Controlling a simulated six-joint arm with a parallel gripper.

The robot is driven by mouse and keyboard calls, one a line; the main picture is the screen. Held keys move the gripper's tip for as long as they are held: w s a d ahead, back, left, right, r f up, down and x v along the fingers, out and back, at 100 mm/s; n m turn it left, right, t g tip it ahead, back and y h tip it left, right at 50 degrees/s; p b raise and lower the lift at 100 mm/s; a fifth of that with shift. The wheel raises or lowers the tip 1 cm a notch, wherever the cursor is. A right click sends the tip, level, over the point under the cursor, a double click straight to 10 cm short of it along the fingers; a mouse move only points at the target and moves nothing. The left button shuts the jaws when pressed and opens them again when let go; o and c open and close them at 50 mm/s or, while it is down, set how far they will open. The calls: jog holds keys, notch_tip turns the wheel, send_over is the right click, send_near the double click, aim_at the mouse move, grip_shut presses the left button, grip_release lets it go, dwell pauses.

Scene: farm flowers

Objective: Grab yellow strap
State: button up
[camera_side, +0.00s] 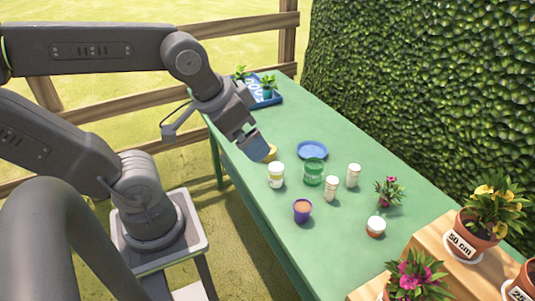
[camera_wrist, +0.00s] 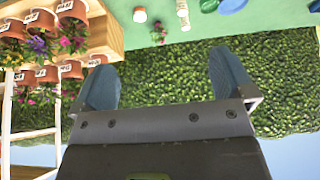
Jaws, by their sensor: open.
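A small yellow thing (camera_side: 271,153), likely the yellow strap, sits on the green table in the side view, partly hidden by my gripper. My gripper (camera_side: 259,150) is above the near left part of the table, its blue fingertips close to the yellow thing in the picture. I cannot tell whether they touch it. In the wrist view my gripper (camera_wrist: 162,62) is open, with nothing between its two blue fingers. The yellow thing does not show in that view.
Close by stand a white jar (camera_side: 276,175), a green jar (camera_side: 313,172), white bottles (camera_side: 331,188) and a purple cup (camera_side: 302,210). A blue plate (camera_side: 312,150) lies behind. A blue tray (camera_side: 265,96) is at the far end; potted flowers (camera_side: 483,215) stand right. A hedge (camera_side: 430,80) borders the table.

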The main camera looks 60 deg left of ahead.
jog(key=w+a+f+n+y, duration=0.2)
jog(key=w+a+n, duration=0.1)
jog(key=w+a, duration=0.4)
jog(key=n+g+y, duration=0.1)
jog(key=n+g, duration=0.2)
jog(key=n, duration=0.4)
send_over(271, 157)
jog(key=a, duration=0.2)
jog(key=f, duration=2.7)
jog(key=shift+s+d, duration=0.2)
jog(key=shift+y, duration=0.3)
jog(key=shift+s+x, duration=0.15)
jog(key=shift+x, duration=1.3)
jog(key=shift+s+x, duration=0.2)
jog(key=shift+x, duration=1.25)
jog(key=shift+d, duration=0.1)
jog(key=c, duration=1.1)
jog(key=shift+r, duration=0.1)
